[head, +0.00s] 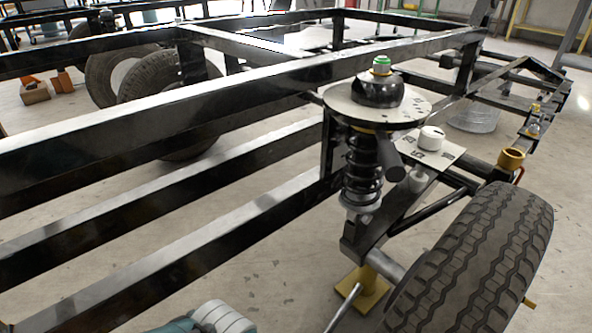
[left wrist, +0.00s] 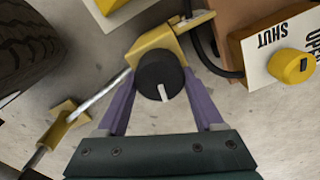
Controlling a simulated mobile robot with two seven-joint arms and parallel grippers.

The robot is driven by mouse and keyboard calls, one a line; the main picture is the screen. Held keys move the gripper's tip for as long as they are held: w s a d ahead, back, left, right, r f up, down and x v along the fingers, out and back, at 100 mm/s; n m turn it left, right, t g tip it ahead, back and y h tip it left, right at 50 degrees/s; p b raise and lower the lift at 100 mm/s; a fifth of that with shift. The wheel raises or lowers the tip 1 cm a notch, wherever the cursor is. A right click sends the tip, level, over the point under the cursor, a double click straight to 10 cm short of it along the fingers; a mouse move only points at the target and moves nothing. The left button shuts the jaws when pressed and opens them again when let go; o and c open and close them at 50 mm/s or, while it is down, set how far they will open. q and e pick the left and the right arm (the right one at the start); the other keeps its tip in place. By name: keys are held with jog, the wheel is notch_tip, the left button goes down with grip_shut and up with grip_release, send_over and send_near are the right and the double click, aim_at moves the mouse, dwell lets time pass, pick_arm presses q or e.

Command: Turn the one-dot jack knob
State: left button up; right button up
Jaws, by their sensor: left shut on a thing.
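A black round knob (left wrist: 160,70) with a white pointer line sits on a yellow block (left wrist: 158,40) in the left wrist view. My left gripper (left wrist: 160,84) has its two purple fingers on either side of this knob and is shut on it. The pointer line points down toward the gripper's palm. I cannot make out any dot marks on the knob or block. In the head view a yellow jack foot (head: 368,288) stands on the floor below the suspension. My left gripper's fingers and this knob are outside the head view. My right gripper is not in view.
A silver rod (left wrist: 100,95) runs left from the block. A yellow valve knob (left wrist: 291,66) with a SHUT/OPEN plate stands right. The tyre (head: 478,258), coil spring (head: 362,172) and black frame rails (head: 150,115) crowd the head view. A white dial (head: 432,138) sits on a plate.

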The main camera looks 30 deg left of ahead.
pick_arm(q)
jog(key=shift+s+n, duration=0.1)
jog(key=shift+n, duration=1.4)
jog(key=o, duration=1.4)
notch_tip(320, 180, up, 10)
jog(key=p, duration=0.9)
jog(key=shift+p, duration=0.4)
jog(key=shift+f, duration=0.1)
